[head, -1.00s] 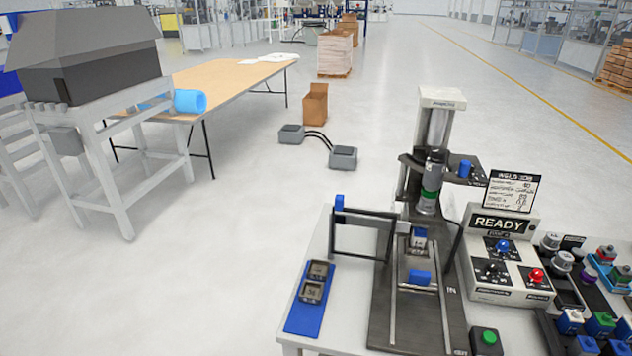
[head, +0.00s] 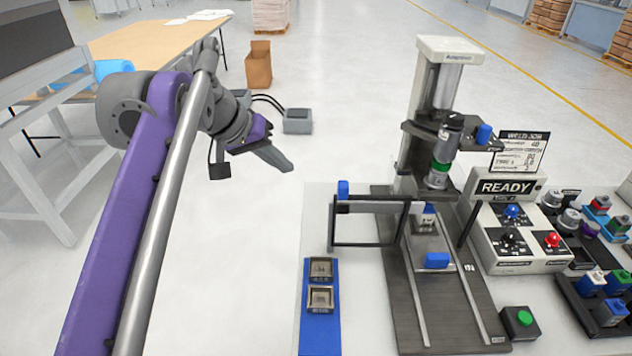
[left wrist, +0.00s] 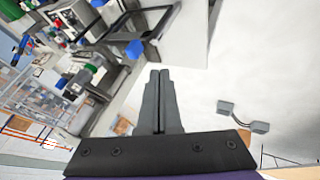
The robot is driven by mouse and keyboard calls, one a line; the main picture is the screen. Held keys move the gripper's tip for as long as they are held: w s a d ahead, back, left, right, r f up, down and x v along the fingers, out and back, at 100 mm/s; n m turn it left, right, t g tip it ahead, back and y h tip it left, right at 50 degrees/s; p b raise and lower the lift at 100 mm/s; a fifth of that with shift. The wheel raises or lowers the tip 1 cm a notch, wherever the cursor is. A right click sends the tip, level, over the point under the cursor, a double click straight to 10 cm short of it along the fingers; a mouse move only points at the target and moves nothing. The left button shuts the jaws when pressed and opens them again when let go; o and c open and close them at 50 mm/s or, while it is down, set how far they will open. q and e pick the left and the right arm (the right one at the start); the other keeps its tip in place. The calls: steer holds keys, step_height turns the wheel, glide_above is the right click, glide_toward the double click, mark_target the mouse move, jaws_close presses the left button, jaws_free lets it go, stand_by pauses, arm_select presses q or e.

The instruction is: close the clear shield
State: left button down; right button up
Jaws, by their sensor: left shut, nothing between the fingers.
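The clear shield (head: 368,245) is a see-through panel in a dark frame on the left side of the press. It stands swung out to the left, with a blue knob (head: 343,190) at its upper left corner. The press (head: 446,90) stands behind it, with a base plate and a blue block (head: 437,260). My left gripper (head: 288,166) is left of and behind the shield, apart from it, over the floor. Its fingers are together and empty in the left wrist view (left wrist: 160,73). A blue piece (left wrist: 134,49) shows beyond the fingertips there. My right gripper is not in view.
A READY control box (head: 510,230) stands right of the press, with racks of parts (head: 592,300) beyond. A green button box (head: 521,322) sits at the front. A blue tray (head: 320,335) with two metal pieces lies below the shield. Space left of the worktable is open floor.

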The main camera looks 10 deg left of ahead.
arm_select(q)
steer(key=w+d+f, duration=0.5)
steer(key=d+f, duration=0.2)
steer(key=shift+w+d+f+b, duration=0.2)
steer(key=shift+d+f+b, duration=0.1)
steer(key=shift+d+b, duration=0.1)
steer(key=w+d+p, duration=0.1)
steer(key=d+p, duration=0.1)
steer(key=d, duration=0.7)
steer(key=w+d+p, duration=0.2)
steer(key=d, duration=0.6)
steer(key=shift+w+d, duration=0.25)
steer(key=shift+d, duration=0.1)
steer(key=shift+r, duration=0.1)
